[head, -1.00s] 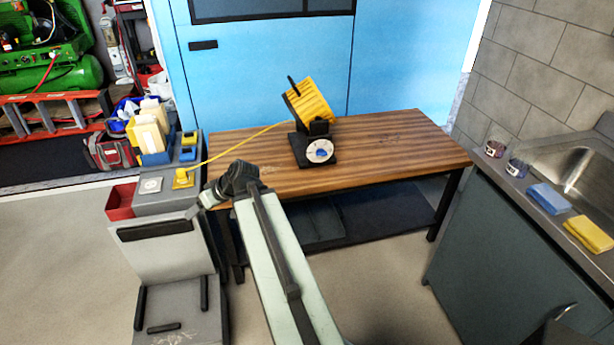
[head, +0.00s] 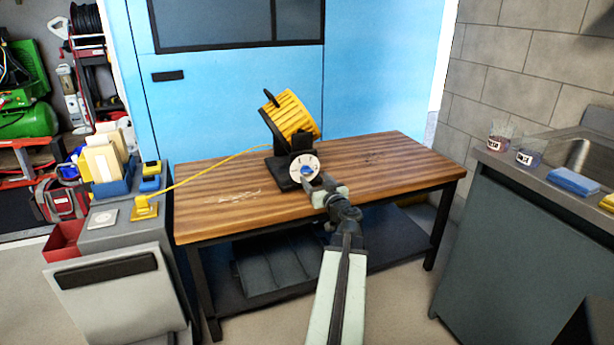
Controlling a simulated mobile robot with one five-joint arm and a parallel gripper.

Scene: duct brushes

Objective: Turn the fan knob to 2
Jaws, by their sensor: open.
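The yellow fan (head: 292,115) stands tilted on a black base (head: 281,172) on the wooden workbench. Its round white dial with a blue knob (head: 307,171) faces me at the front of the base. The dial markings are too small to read. My gripper (head: 319,184) is open right in front of the dial, its fingers pointing at the knob. The fingers partly cover the lower right of the dial. I cannot tell whether they touch the knob.
A yellow cable runs left from the fan to a yellow plug (head: 145,208) on a grey cabinet (head: 118,238). The wooden workbench (head: 400,168) is clear to the right. A sink counter (head: 545,185) with two jars and a blue sponge (head: 573,181) stands at right.

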